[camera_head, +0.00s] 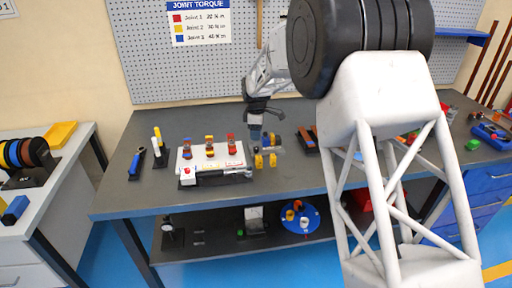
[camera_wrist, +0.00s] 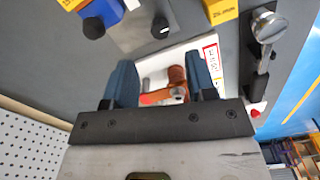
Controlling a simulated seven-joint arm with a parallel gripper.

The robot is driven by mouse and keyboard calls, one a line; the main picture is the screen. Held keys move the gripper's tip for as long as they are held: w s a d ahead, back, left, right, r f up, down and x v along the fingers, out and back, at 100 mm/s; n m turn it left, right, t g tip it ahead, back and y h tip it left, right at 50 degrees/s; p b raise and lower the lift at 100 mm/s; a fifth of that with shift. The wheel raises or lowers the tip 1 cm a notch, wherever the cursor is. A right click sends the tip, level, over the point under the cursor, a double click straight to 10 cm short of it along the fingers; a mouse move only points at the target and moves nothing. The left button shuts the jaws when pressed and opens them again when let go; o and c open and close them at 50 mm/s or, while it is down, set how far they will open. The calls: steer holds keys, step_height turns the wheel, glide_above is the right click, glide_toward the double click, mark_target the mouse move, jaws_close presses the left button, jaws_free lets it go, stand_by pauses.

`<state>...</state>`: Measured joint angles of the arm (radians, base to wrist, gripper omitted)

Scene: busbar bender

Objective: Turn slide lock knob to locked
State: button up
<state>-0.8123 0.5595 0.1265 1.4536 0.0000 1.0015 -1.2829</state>
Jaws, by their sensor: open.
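The bender (camera_head: 265,150) stands on the bench, with a blue block and yellow blocks; my gripper hides part of it. In the wrist view, its grey plate (camera_wrist: 130,35) carries a black round knob (camera_wrist: 160,27). A second black knob (camera_wrist: 93,28) sits at the end of the blue block (camera_wrist: 110,12). I cannot tell which is the slide lock knob, or its setting. My gripper (camera_head: 256,130) is open, above the bench by the bender; its blue-padded fingers show in the wrist view (camera_wrist: 161,82). Both knobs appear beyond the fingertips, untouched. An orange-brown piece (camera_wrist: 165,90) shows between the fingers, apparently below them.
A white board (camera_head: 188,160) with several coloured stacks lies left of the bender. A yellow block (camera_wrist: 225,9) marked in mm shows in the wrist view. A pegboard (camera_head: 190,70) stands behind the bench.

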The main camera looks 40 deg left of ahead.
mark_target(256, 148)
steer(key=shift+f, duration=3.65)
steer(key=c, duration=0.9)
